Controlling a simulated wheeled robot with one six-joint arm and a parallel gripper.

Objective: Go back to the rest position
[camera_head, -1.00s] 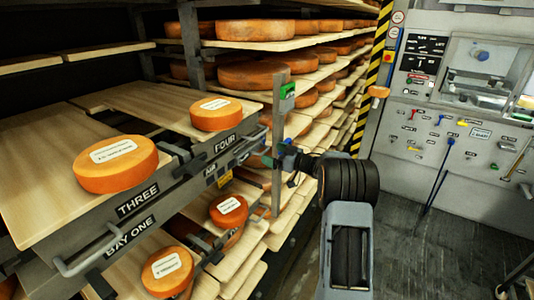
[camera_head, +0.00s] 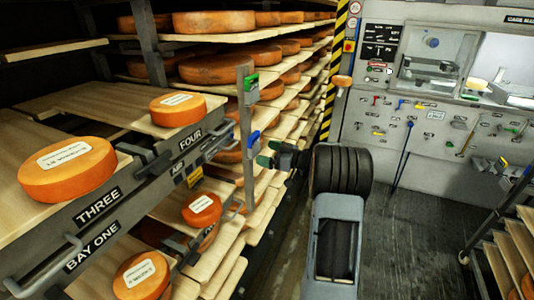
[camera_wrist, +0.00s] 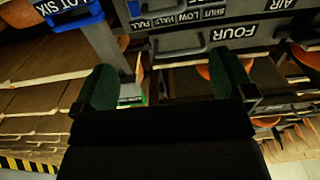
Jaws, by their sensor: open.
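My gripper (camera_head: 268,153) is at the end of my arm in the head view, beside the rack front and to the right of the post with the green and blue tags. In the wrist view my gripper (camera_wrist: 165,88) shows two green fingers spread apart with nothing between them. The rack's handles and the FOUR label (camera_wrist: 236,33) lie beyond the fingers. The gripper touches nothing that I can make out.
Cheese wheels (camera_head: 68,168) with white labels lie on boards at the left. The rack post (camera_head: 248,130) stands close to my gripper. Open floor (camera_head: 415,225) lies right of my arm. Another shelf (camera_head: 500,265) with cheese stands at the right edge.

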